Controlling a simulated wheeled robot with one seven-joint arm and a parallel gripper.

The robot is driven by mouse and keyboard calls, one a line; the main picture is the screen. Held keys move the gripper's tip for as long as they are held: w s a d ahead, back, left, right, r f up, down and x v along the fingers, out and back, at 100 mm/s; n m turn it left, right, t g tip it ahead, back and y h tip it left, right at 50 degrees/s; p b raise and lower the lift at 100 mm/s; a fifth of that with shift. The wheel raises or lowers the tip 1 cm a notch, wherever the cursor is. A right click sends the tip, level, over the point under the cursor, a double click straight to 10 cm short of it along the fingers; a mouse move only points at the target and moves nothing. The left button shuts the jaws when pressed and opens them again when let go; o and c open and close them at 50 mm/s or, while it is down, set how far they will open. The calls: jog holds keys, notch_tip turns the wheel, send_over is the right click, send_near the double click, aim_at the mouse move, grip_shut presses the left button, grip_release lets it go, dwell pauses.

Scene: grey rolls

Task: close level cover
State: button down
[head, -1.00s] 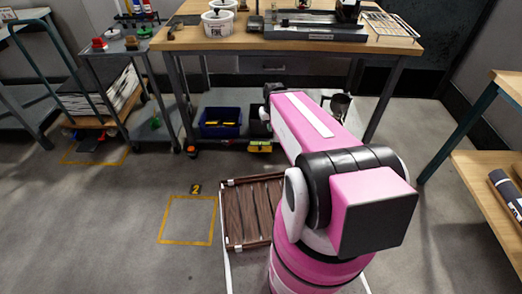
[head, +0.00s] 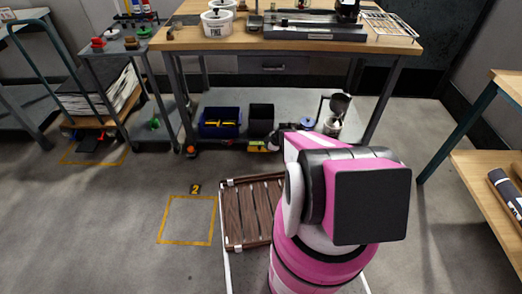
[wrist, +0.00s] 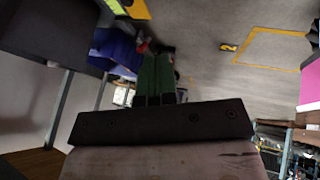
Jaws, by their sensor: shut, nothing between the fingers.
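I cannot pick out a level or its cover for certain in either view. A long dark device (head: 315,32) lies on the workbench top in the head view, and I cannot tell whether it bears the cover. My gripper (wrist: 157,58) shows in the wrist view as two green fingers side by side, shut and empty. Beyond the fingers is the blue bin (wrist: 117,45), which also shows on the lower shelf in the head view (head: 220,122). My gripper is hidden behind my pink arm in the head view.
The workbench (head: 230,42) also bears white tubs (head: 218,25) and a wire rack (head: 388,24). A cart (head: 130,45) stands left and a wooden table (head: 490,185) right. Floor left of the pallet is open.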

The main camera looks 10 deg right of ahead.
aim_at(259, 147)
jog(key=w+a+f+n, duration=0.1)
jog(key=w+a+f, duration=0.1)
jog(key=w+f, duration=0.6)
notch_tip(259, 147, down, 4)
jog(key=shift+w+a+r, duration=0.15)
jog(key=shift+w, duration=0.25)
jog(key=shift+w, duration=0.1)
jog(key=w, duration=0.3)
jog(key=w+d, duration=0.1)
jog(key=w, duration=0.2)
jog(key=shift+d, duration=0.15)
jog(key=shift+t, duration=0.3)
